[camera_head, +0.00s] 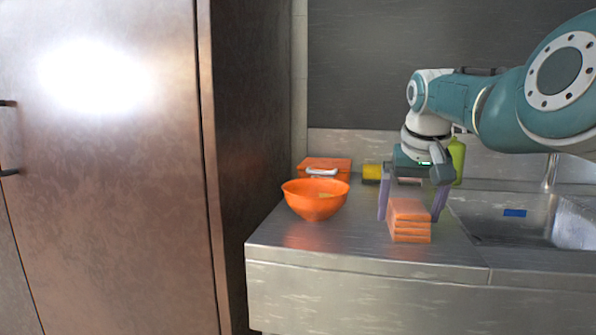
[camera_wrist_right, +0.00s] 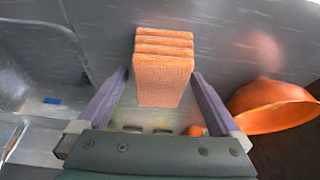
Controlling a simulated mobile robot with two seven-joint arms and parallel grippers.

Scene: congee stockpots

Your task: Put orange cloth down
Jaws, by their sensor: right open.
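The orange cloth (camera_head: 409,219) is a folded, layered block on the metal counter, left of the sink. It also shows in the right wrist view (camera_wrist_right: 163,66), beyond and between my fingers. My right gripper (camera_head: 411,217) points down at the cloth, with one purple finger on each side. In the right wrist view the gripper (camera_wrist_right: 158,75) is open, with gaps between the fingers and the cloth's sides. The cloth's underside is hidden, but it appears to rest on the counter. My left gripper is not in view.
An orange bowl (camera_head: 315,199) stands left of the cloth, with an orange box (camera_head: 327,167) behind it. A yellow item (camera_head: 371,172) and a green bottle (camera_head: 457,158) are behind my gripper. The sink (camera_head: 515,222) holds a blue item (camera_head: 514,213). A tall cabinet (camera_head: 110,170) borders the left.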

